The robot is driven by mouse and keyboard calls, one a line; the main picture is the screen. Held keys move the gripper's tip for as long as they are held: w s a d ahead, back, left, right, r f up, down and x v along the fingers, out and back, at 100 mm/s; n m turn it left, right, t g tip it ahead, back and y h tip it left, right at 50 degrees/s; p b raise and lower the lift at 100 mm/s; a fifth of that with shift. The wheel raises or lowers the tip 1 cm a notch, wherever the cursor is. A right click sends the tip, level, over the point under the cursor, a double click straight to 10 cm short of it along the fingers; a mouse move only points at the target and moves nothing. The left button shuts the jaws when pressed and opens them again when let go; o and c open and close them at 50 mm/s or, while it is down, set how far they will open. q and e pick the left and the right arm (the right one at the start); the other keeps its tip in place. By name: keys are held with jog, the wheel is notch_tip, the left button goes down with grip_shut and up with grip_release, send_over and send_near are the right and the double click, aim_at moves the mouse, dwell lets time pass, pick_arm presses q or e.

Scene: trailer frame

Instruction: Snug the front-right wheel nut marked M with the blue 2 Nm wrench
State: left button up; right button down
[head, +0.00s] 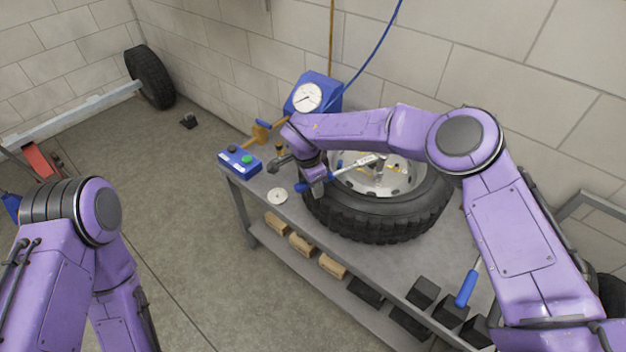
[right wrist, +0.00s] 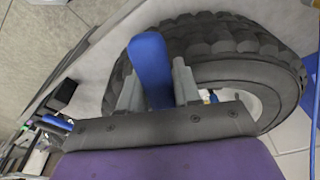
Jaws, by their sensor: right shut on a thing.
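The wheel lies flat on the bench, its black tyre (head: 375,228) around a silver rim (head: 405,178). My right gripper (head: 316,186) is shut on the blue handle (head: 302,187) of a wrench, at the left side of the tyre. The wrench's silver shaft (head: 358,164) reaches right over the rim. In the right wrist view the blue handle (right wrist: 151,70) sits between the two grey fingers (right wrist: 158,92), with the tyre (right wrist: 225,45) behind. The wheel nuts, the M mark and any torque marking are too small or hidden to read. My left gripper is out of view.
A second blue-handled tool (head: 467,288) stands in black holders at the bench's front right. A blue button box (head: 240,161), a round disc (head: 277,195) and a blue gauge (head: 308,96) are at the left and back. My right forearm passes over the wheel.

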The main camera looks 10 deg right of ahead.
pick_arm(q)
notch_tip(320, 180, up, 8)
jog(key=p, duration=0.6)
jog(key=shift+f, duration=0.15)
pick_arm(e)
jog(key=s+d+n+t+y, duration=0.1)
jog(key=s+d+n, duration=1)
jog(key=s+d, duration=0.4)
jog(key=shift+s+d+r+n, duration=0.15)
jog(key=shift+d+n, duration=0.25)
jog(key=shift+d, duration=0.3)
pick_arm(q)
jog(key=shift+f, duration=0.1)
pick_arm(e)
jog(key=shift+a, duration=0.15)
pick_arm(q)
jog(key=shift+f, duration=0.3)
pick_arm(e)
jog(key=shift+w+a+m, duration=0.3)
jog(key=shift+a+m, duration=0.15)
jog(key=shift+a, duration=0.35)
jog(key=shift+w+a+m, duration=0.25)
jog(key=shift+a+m, duration=0.2)
jog(key=shift+a, duration=0.3)
